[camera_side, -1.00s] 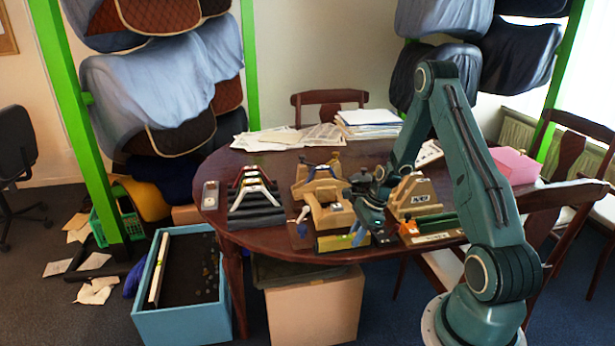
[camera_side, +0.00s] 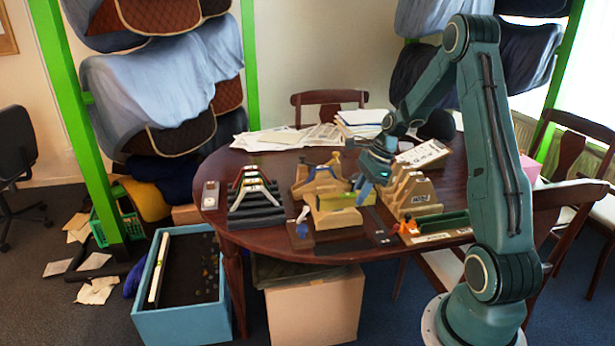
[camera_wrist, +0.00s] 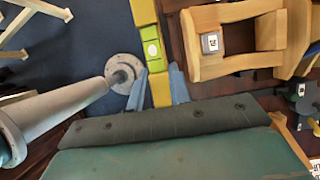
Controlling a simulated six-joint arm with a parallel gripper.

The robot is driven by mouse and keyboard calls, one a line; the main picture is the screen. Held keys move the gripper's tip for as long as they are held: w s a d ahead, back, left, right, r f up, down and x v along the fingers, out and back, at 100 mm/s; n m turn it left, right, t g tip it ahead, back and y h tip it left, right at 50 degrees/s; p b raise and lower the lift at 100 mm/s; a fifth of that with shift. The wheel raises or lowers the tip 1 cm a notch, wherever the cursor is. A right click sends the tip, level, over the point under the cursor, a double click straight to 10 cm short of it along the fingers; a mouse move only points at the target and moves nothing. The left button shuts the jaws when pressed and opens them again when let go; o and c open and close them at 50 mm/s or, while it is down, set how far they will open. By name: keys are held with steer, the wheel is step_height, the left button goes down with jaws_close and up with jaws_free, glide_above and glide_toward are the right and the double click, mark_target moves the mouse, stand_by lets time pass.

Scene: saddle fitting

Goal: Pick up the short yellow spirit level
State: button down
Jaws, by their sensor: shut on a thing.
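The short yellow spirit level (camera_side: 343,201) is held in my gripper (camera_side: 366,187) in the side view, raised in front of the wooden stands. In the wrist view the yellow level (camera_wrist: 151,48) runs up from between the two blue fingers of my gripper (camera_wrist: 160,88), which are shut on it. A pale vial window shows on its face. Its lower end is partly hidden behind the fingers and the gripper body.
Wooden stands (camera_side: 332,216) are close behind and below the level, with another wooden stand (camera_side: 412,194) to the right. A dark rack of coloured gauges (camera_side: 256,207) stands left. A blue crate (camera_side: 180,322) sits on the floor. Papers (camera_side: 290,137) lie at the table's back.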

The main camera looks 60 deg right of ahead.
mark_target(352, 193)
steer(key=shift+r, duration=2.65)
